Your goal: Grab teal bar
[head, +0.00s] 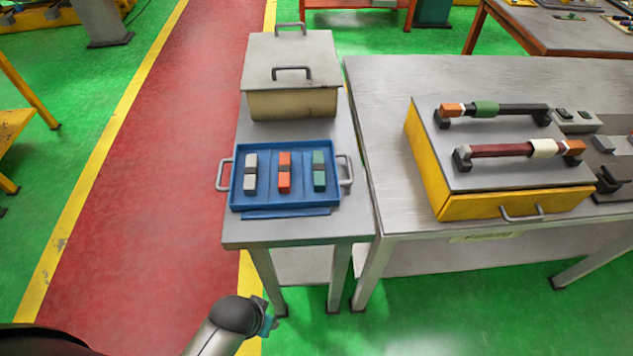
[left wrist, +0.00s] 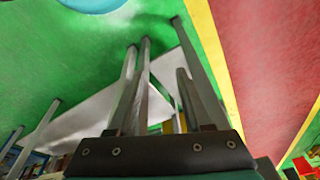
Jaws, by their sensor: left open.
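A grey-white bar (head: 250,173) lies in the left compartment and an orange-red bar (head: 284,172) in the middle one. My left gripper (head: 266,318) is low at the bottom of the head view, in front of and below the small table, well apart from the tray. It is open, and nothing shows in it. The bars are not visible in the left wrist view. My right gripper is not in view.
The tray, with grey side handles, sits on the small grey table (head: 290,229), whose front edge and legs stand between gripper and tray. A lidded box (head: 291,75) stands behind. A yellow case (head: 470,208) with handled rods sits on the larger table at right.

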